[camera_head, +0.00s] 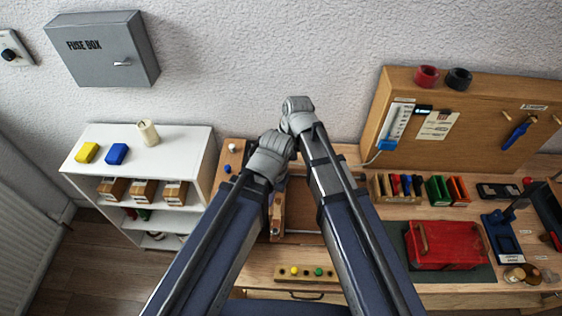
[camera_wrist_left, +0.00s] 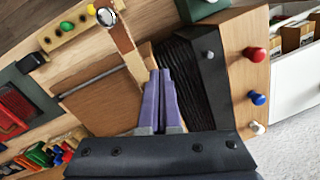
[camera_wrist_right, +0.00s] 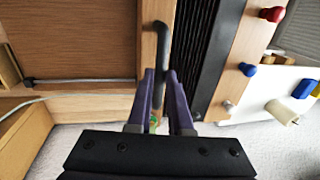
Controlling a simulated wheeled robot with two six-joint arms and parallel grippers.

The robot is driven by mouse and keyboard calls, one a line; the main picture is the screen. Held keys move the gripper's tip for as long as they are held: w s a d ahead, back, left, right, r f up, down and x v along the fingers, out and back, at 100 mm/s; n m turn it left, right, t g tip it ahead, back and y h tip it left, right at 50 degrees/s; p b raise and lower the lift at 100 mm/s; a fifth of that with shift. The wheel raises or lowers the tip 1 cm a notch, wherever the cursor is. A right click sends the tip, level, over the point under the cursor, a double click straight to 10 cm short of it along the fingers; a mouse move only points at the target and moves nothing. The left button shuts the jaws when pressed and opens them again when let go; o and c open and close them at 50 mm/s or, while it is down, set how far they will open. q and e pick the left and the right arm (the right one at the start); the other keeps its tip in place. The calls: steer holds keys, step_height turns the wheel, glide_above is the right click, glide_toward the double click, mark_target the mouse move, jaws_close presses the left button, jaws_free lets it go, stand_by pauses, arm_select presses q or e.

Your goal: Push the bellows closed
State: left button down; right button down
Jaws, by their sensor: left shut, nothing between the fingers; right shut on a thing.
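The bellows shows as black pleats in the left wrist view (camera_wrist_left: 182,75) and the right wrist view (camera_wrist_right: 193,45). It stands between a wooden board (camera_wrist_right: 150,45) and a wooden block with red, blue and white knobs (camera_wrist_left: 249,75). Some width of pleats shows; its full extent is hidden. My right gripper (camera_wrist_right: 161,75) is shut on a dark bar handle (camera_wrist_right: 163,40) along the wooden board. My left gripper (camera_wrist_left: 163,75) is shut and empty, in front of the bellows and beside a wooden bar with a metal cap (camera_wrist_left: 106,17). In the head view my arms cover the bellows.
A wooden strip with coloured buttons (camera_head: 304,272) lies at the bench front. A red box (camera_head: 446,245), tool racks (camera_head: 448,190) and an upright tool panel (camera_head: 470,125) stand to the right. A white shelf (camera_head: 140,150) stands left. The wall is close behind.

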steer(key=shift+a, duration=0.4)
arm_select(q)
steer(key=shift+d, duration=0.1)
arm_select(e)
steer(key=shift+d, duration=0.3)
steer(key=c, duration=1.3)
jaws_free()
steer(key=o, duration=0.3)
steer(key=shift+a, duration=0.3)
steer(key=shift+o, duration=0.8)
arm_select(q)
steer(key=shift+a, duration=0.2)
arm_select(e)
steer(key=shift+d, duration=0.15)
arm_select(q)
steer(key=shift+r, duration=0.1)
arm_select(e)
steer(key=shift+r, duration=0.1)
arm_select(q)
step_height(320, 180, up, 8)
steer(key=p, duration=0.7)
steer(key=shift+f+p, duration=0.25)
steer(key=shift+p, duration=0.1)
arm_select(e)
step_height(320, 180, up, 8)
steer(key=d, duration=0.1)
steer(key=shift+d+f, duration=0.25)
steer(key=shift+d, duration=0.05)
